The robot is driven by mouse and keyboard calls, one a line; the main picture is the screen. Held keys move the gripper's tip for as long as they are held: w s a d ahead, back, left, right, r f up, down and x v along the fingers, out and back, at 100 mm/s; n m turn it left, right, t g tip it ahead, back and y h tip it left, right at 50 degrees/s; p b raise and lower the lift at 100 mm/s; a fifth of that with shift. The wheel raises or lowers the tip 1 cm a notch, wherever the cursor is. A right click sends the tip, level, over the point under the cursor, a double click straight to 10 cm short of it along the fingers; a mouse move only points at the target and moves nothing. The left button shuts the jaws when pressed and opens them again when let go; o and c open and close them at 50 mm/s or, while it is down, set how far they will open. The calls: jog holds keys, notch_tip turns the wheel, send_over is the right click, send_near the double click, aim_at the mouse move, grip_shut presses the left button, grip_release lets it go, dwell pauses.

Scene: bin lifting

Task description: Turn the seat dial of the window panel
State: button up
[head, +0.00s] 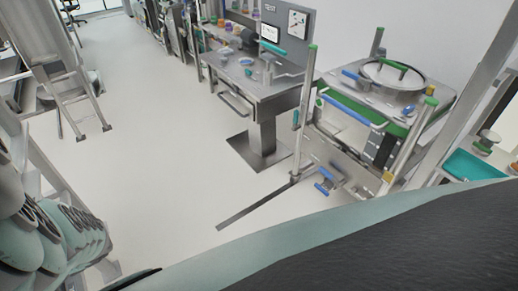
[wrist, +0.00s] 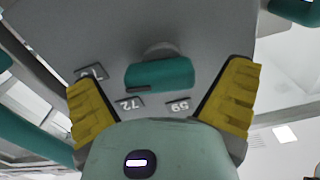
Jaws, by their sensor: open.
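In the wrist view, a teal bar-shaped knob (wrist: 160,75), apparently the seat dial, stands on a grey panel (wrist: 205,45). A round grey hub shows behind the knob. Small number plates (wrist: 130,103) sit around it; one is partly covered by a finger. My gripper (wrist: 161,74) is open, with its yellow fingers spread left and right of the knob. Clear gaps show between each finger and the knob, and whether the fingers reach its depth cannot be told. My gripper and this dial cannot be made out in the head view.
In the head view, a grey workstation (head: 262,88) with a gauge board stands at the back. A green-railed frame with a round lid (head: 392,75) stands to its right. A step ladder (head: 75,95) is at the left. The pale floor (head: 165,150) between is largely clear.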

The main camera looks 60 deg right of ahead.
jog(key=c, duration=1.2)
